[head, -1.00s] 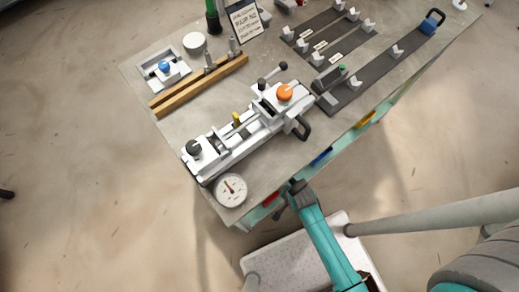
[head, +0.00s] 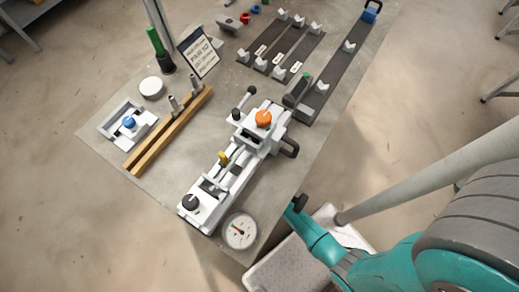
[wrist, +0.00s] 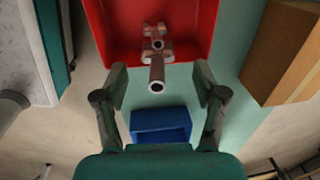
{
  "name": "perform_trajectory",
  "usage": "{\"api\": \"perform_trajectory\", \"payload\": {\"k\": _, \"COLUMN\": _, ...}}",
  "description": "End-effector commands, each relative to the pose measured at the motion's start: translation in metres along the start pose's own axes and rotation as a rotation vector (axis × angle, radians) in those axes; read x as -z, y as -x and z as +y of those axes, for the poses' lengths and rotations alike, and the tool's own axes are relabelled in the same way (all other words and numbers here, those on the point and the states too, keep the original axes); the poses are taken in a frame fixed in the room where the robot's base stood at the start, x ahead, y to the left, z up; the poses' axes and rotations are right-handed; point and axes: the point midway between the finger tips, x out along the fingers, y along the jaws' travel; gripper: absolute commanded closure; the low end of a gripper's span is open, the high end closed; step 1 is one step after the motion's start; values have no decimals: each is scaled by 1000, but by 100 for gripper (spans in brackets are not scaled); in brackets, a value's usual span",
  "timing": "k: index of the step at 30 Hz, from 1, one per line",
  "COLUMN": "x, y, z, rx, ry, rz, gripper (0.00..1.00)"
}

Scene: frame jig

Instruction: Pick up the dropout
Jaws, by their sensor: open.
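A small metal part with round tube ends, which looks like the dropout (wrist: 157,62), shows in the wrist view in a red bin (wrist: 201,25). One open tube end points toward the camera. My gripper (wrist: 160,80) is open, with one finger to each side of the part's near end and visible gaps between. In the head view my gripper (head: 298,203) is a small dark shape at the table's near edge; the red bin and the part are hidden there.
A blue bin (wrist: 160,126) lies below the red one in the wrist view, with an orange-brown bin (wrist: 284,52) to the right. On the table (head: 290,165) stand a white clamp jig (head: 213,190), a dial gauge (head: 240,231) and dark rails (head: 330,87).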

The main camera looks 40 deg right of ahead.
Motion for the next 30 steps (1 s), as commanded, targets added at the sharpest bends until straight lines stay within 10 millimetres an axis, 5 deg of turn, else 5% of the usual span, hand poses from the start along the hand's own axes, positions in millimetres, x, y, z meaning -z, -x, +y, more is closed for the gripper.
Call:
{"api": "perform_trajectory", "payload": {"k": 12, "x": 0, "y": -44, "z": 2, "rx": -1, "ry": 1, "rz": 0, "gripper": 29}}
{"api": "perform_trajectory", "payload": {"k": 23, "x": 0, "y": -50, "z": 2, "rx": 0, "ry": 1, "rz": 0, "gripper": 29}}
{"api": "perform_trajectory", "payload": {"k": 30, "x": 0, "y": -50, "z": 2, "rx": 0, "ry": 1, "rz": 0, "gripper": 87}}
